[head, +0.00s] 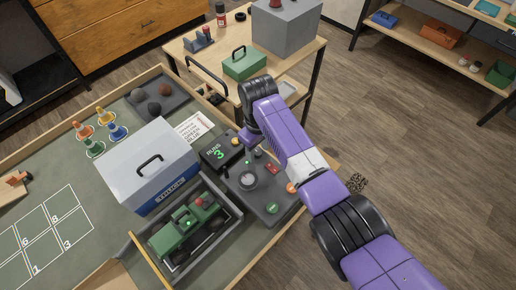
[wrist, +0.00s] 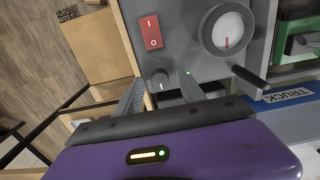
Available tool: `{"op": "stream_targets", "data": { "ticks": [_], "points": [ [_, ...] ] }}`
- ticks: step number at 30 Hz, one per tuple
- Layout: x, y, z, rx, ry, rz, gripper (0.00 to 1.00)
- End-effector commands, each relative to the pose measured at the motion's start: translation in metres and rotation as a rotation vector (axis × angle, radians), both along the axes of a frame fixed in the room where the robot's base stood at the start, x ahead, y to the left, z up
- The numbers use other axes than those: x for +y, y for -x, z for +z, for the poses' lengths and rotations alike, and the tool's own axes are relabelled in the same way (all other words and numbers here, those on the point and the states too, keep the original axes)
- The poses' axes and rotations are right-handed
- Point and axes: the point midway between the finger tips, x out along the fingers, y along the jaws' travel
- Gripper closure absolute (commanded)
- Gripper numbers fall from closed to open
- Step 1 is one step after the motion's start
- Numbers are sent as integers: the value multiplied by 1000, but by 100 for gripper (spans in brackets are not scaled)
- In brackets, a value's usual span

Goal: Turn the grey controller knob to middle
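The grey controller knob (wrist: 160,79) is a small round dial on the dark grey control panel (wrist: 178,30), below a red rocker switch (wrist: 150,32) in the wrist view. A light mark shows on its face; its exact setting is too small to read. My gripper (wrist: 162,84) is open, with one grey finger on each side of the knob. I cannot tell whether either finger touches it. In the head view my gripper (head: 252,143) is at the panel's far end, and the knob is not clearly visible there. The control panel (head: 240,196) also shows there.
Near the knob are a white gauge (wrist: 227,30) and a black lever (wrist: 249,76). A green truck (head: 184,228) sits in a tray beside the panel. A white lidded box (head: 150,170) and a black RUNS display (head: 217,151) stand close. A side table (head: 297,72) is behind.

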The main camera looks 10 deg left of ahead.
Motion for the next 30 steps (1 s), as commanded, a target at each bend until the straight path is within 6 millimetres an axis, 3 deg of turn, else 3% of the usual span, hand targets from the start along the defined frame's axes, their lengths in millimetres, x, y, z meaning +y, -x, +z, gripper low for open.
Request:
{"op": "stream_targets", "data": {
  "ticks": [7,21,30],
  "points": [
    [0,-1,9,-1,-2,0,53],
    [0,-1,73,-2,-1,0,53],
    [0,0,78,0,0,0,53]
  ]
}}
